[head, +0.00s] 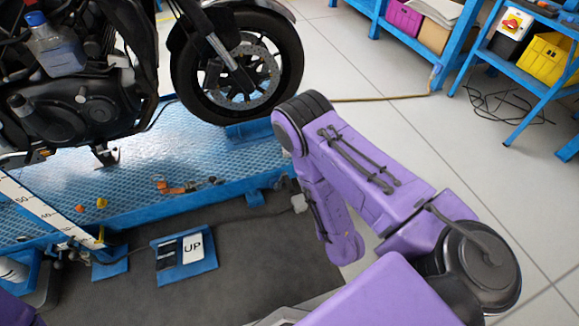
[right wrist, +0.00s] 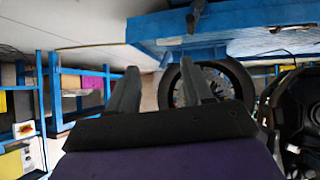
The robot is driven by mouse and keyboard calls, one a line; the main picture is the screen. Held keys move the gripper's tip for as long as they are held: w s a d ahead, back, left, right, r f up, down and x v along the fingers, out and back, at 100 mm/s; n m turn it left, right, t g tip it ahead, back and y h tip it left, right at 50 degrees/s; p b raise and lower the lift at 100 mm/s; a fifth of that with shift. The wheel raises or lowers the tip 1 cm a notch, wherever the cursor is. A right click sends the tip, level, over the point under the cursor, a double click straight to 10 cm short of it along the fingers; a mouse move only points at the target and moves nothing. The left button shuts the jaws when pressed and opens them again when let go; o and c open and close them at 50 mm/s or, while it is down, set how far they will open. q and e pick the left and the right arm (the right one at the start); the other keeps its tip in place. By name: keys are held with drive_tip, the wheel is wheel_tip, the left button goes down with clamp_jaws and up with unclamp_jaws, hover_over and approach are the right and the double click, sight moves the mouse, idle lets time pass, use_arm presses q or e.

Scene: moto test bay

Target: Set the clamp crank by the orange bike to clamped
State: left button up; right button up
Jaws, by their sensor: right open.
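A motorcycle (head: 75,105) stands on the blue lift platform (head: 120,190); the parts in view are mostly black, and no orange bodywork shows. Its front wheel (head: 240,75) rests at the platform's right end and also shows in the right wrist view (right wrist: 232,75), upside down. A small dark lever-like part (right wrist: 196,14) shows at the lift's edge there; I cannot tell whether it is the clamp crank or how it is set. My right gripper (right wrist: 160,68) is open and empty, its fingers pointing toward the lift and wheel. My left gripper is out of view.
A blue pedal box marked UP (head: 185,255) lies on the dark mat beside the lift. Small orange parts (head: 175,187) lie on the platform. Blue shelving with a yellow bin (head: 548,58) stands at upper right. The tiled floor between (head: 400,110) is mostly clear.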

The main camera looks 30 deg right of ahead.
drive_tip(key=w+f+n+t+b, duration=0.1)
drive_tip(key=w+f+t+b, duration=0.2)
drive_tip(key=w+f+b, duration=0.3)
drive_tip(key=w+f+n+t+b, duration=0.1)
drive_tip(key=w+f+t+b, duration=0.15)
drive_tip(key=f+b, duration=0.55)
drive_tip(key=n+t+b, duration=0.2)
drive_tip(key=b, duration=0.5)
approach(290, 186)
drive_tip(key=shift+t, duration=0.35)
drive_tip(key=b+x, duration=0.1)
drive_tip(key=x, duration=0.2)
drive_tip(key=f+b+x, duration=0.1)
drive_tip(key=x, duration=0.2)
drive_tip(key=f+b+x, duration=0.1)
drive_tip(key=b+x, duration=0.1)
drive_tip(key=x, duration=0.2)
drive_tip(key=shift+d, duration=0.2)
drive_tip(key=shift+w+r, duration=0.1)
drive_tip(key=shift+w, duration=0.25)
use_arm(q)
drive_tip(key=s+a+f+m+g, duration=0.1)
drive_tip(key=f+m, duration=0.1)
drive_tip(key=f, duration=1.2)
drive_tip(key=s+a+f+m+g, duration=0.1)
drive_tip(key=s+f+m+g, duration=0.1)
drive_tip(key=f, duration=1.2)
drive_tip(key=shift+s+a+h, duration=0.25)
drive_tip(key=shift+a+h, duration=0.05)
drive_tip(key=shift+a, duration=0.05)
